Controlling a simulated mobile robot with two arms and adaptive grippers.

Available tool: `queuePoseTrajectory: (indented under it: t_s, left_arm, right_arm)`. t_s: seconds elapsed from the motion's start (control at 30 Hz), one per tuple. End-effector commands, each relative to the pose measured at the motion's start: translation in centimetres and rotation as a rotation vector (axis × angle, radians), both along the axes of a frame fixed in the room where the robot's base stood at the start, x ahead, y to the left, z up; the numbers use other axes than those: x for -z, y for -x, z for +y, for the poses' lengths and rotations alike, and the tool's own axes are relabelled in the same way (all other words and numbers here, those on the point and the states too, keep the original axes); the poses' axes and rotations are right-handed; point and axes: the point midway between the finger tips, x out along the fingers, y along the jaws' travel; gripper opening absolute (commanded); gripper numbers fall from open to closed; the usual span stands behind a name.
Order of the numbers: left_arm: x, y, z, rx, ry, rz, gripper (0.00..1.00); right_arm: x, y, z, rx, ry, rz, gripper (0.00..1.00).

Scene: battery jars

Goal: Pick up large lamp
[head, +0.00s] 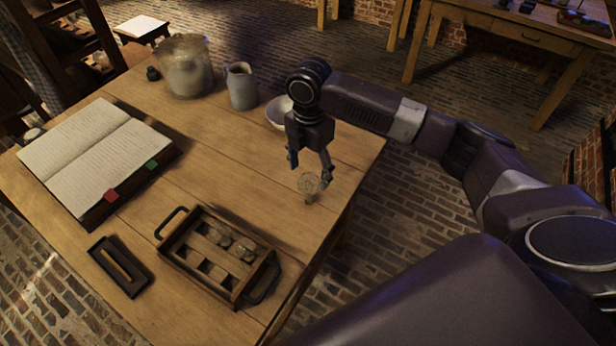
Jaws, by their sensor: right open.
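A clear glass lamp bulb (308,184) is near the right edge of the wooden table, with its narrow base pointing down. My right gripper (309,172) is above and around the bulb, fingers apart and pointing down, one on each side of it. I cannot tell whether a finger touches the glass. Some of the bulb's outline blends into the table behind it. My left gripper is not in view.
A wooden tray with handles (178,262) holds a few small jars. A small dark tray (106,273), an open book (88,150), a grey jug (241,87), a large glass jar (203,78) and a white bowl (276,118) stand on the table (205,160). Its centre is clear.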

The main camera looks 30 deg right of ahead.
Motion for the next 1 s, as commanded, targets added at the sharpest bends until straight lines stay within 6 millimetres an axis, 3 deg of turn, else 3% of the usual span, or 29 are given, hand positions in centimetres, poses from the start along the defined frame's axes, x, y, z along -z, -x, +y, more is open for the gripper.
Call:
queuePoseTrajectory:
  t_s: [0.37,0.6,0.9,1.0]
  left_arm:
    - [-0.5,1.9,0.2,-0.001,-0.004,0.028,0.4]
    - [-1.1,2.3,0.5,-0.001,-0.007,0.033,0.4]
    - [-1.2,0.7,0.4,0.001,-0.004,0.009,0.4]
    - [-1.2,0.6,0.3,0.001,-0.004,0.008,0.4]
  right_arm:
    - [3.6,0.1,0.1,0.001,0.001,0.004,0.63]
    - [7.1,0.1,0.1,0.001,0.0,0.003,0.63]
    - [7.8,0.1,0.2,-0.001,0.001,0.0,0.63]
    - [7.8,0.1,0.1,-0.001,0.001,0.0,0.54]
